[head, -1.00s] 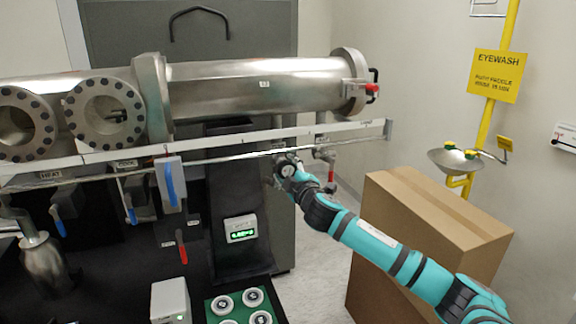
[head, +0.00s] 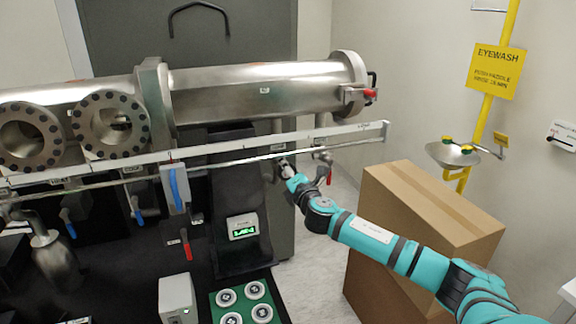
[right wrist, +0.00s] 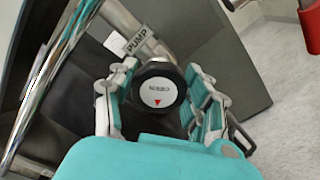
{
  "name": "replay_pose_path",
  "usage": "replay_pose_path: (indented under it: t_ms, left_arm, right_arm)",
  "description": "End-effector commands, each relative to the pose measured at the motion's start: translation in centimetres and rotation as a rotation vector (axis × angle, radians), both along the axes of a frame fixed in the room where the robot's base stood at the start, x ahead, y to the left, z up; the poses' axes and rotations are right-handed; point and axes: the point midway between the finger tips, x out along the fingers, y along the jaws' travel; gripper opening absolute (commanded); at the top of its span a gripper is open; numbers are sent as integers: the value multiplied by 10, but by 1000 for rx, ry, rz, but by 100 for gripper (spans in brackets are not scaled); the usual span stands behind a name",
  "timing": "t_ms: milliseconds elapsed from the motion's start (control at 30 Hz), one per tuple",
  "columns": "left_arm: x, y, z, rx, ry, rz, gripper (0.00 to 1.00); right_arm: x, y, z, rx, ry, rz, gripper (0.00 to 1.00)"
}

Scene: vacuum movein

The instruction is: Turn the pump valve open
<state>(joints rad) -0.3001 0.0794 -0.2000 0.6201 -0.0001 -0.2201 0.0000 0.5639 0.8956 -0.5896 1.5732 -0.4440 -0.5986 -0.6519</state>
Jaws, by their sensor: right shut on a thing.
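The pump valve knob (right wrist: 157,88) is round, with a black rim and a white face bearing upside-down lettering and a red arrow. It sits between the fingers of my right gripper (right wrist: 160,92) in the right wrist view, beside a pipe tagged PUMP (right wrist: 138,40). The gripper is shut on the knob. In the head view my right gripper (head: 285,168) is below the rail, at the pipework under the right part of the steel chamber (head: 265,88); it mostly hides the knob there. My left gripper is in neither view.
A long metal rail (head: 250,152) crosses just above my right gripper. A red-handled valve (head: 327,170) hangs close on the right. A cardboard box (head: 425,215) stands beside my right arm. A gauge display (head: 242,227) is lower left. Pale floor shows between cabinet and box.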

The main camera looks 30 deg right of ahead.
Motion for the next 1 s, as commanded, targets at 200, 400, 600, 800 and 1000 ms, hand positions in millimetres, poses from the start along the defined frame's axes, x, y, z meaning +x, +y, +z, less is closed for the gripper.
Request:
replay_pose_path:
  t_ms: [200,400,600,800,1000]
  left_arm:
    - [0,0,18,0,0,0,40]
    - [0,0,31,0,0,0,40]
    - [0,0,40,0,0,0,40]
    - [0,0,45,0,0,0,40]
    - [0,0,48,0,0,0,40]
  right_arm:
    - [0,1,2,-199,53,2,17]
    - [0,2,2,-383,96,3,17]
    - [0,2,1,-556,138,3,17]
    - [0,3,0,-694,171,3,17]
    - [0,3,-1,-789,194,3,17]
